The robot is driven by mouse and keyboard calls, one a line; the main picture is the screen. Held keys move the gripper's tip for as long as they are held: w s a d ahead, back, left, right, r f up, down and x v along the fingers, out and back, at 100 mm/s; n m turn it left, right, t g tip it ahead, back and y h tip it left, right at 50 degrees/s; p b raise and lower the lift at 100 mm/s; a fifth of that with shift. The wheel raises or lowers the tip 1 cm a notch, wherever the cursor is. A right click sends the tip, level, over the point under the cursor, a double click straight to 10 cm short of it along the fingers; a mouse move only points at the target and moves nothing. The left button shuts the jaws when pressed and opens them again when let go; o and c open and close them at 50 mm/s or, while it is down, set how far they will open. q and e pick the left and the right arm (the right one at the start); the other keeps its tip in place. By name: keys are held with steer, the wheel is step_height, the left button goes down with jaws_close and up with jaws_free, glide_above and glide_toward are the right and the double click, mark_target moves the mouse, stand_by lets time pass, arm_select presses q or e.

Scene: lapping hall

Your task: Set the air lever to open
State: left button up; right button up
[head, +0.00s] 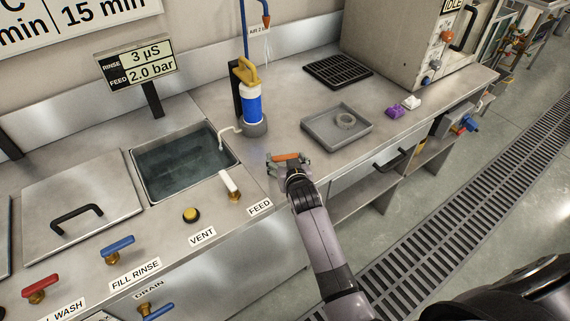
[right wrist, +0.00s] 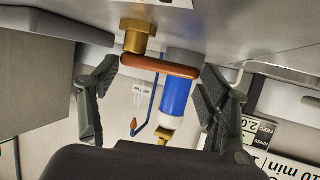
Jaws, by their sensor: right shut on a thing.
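An orange lever (head: 286,157) sits on the steel counter near its front edge, right of the FEED label. In the right wrist view the lever (right wrist: 160,67) is a rounded bar on a brass fitting (right wrist: 138,36), lying crosswise between the two fingers. My right gripper (head: 288,165) is shut on this lever, with a finger near each end of it. No label beside this lever shows. A tag beginning "AIR 2" (head: 259,31) hangs at the back by a blue pipe (head: 245,30) with an orange-red end. My left gripper is not in view.
A white-handled FEED valve (head: 229,184), a yellow button (head: 191,215) and a blue lever (head: 118,245) stand to the left. A blue cartridge (head: 252,103) stands behind the gripper. A grey tray (head: 318,141) holding a ring is at the right. The water basin (head: 185,165) is open.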

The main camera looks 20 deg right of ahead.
steer(key=o, duration=1.3)
steer(key=shift+r, duration=0.1)
steer(key=o, duration=0.4)
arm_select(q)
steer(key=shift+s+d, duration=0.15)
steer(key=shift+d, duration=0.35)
arm_select(e)
step_height(320, 180, up, 10)
